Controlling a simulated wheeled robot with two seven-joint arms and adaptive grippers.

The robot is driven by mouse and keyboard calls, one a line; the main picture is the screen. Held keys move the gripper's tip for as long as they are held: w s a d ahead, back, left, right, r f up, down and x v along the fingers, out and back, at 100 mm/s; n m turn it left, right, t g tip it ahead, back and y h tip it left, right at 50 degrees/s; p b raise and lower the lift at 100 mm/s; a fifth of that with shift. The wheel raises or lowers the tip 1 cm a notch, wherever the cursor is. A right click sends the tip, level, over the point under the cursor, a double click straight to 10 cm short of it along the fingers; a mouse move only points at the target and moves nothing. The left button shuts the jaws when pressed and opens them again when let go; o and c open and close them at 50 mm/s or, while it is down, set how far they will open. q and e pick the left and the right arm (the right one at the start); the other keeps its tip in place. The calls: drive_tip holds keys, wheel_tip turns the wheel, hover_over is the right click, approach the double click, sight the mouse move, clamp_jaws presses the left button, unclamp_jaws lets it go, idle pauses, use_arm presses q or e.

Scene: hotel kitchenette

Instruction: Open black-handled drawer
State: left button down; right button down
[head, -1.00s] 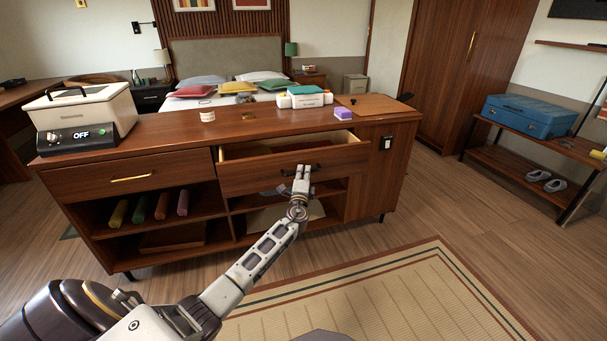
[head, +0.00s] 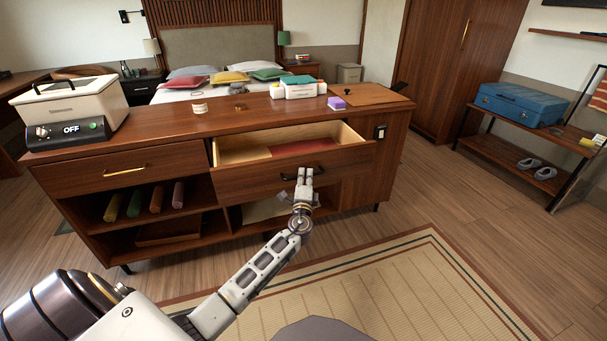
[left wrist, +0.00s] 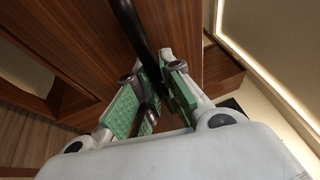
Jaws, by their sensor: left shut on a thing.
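The black-handled drawer (head: 297,179) is in the right part of the wooden cabinet and stands partly pulled out. Its pale inside and a red item or lining in it show from above. My left gripper (head: 304,174) is at the drawer's front, shut on the black handle (head: 318,171). In the left wrist view the black handle (left wrist: 137,38) runs between the green finger pads of my left gripper (left wrist: 150,95). My right gripper is not in view.
A gold-handled drawer (head: 124,171) is shut on the left. A cooker-like box reading OFF (head: 70,110), a white and green case (head: 299,88) and a purple block (head: 337,103) stand on the top. Rug (head: 370,285) and floor are clear in front.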

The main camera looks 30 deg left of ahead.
use_arm(q)
drive_tip(key=c, duration=1.8)
unclamp_jaws()
drive_tip(key=shift+s+f, duration=0.1)
drive_tip(key=shift+v, duration=5.9)
